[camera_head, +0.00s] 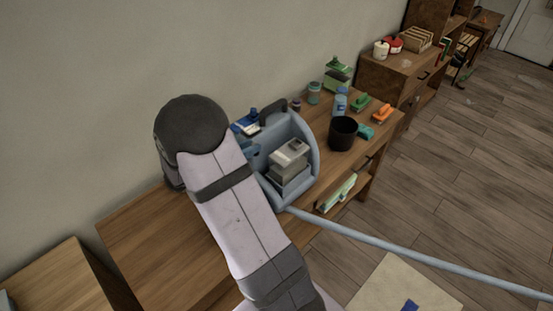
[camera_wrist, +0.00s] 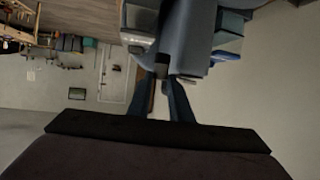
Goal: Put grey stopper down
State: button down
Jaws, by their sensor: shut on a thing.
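My gripper (camera_wrist: 170,82) shows in the wrist view with its two dark blue fingers close together. It is shut on a small grey piece (camera_wrist: 162,72), which I take to be the grey stopper; the fingers hide much of it. The fingertips are close to a blue-grey caddy (camera_wrist: 186,35); I cannot tell whether the stopper touches it. In the head view my arm hides the stopper and most of the gripper, and the caddy (camera_head: 307,133) stands on the wooden table (camera_head: 150,235).
Grey boxes (camera_head: 290,153) sit in the caddy. A black pot (camera_head: 342,134), a blue bottle (camera_head: 339,102), a green brush (camera_head: 360,103) and an orange brush (camera_head: 383,113) stand to its right. The table's left part is clear. A light blue pole (camera_head: 420,257) crosses in front.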

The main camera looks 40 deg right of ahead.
jog(key=w+a+f+m+g+b, duration=0.1)
jog(key=w+a+f+g+b, duration=0.1)
jog(key=f+b, duration=0.5)
jog(key=w+a+f+m+g+b, duration=0.2)
jog(key=w+a+f+b, duration=0.2)
jog(key=b, duration=1.3)
jog(key=w+f, duration=0.3)
jog(key=shift+w+m, duration=0.3)
jog(key=shift+a, duration=0.1)
jog(key=shift+f, duration=0.1)
jog(key=shift+f, duration=4.95)
jog(key=shift+f, duration=0.15)
jog(key=c, duration=1.6)
grip_release()
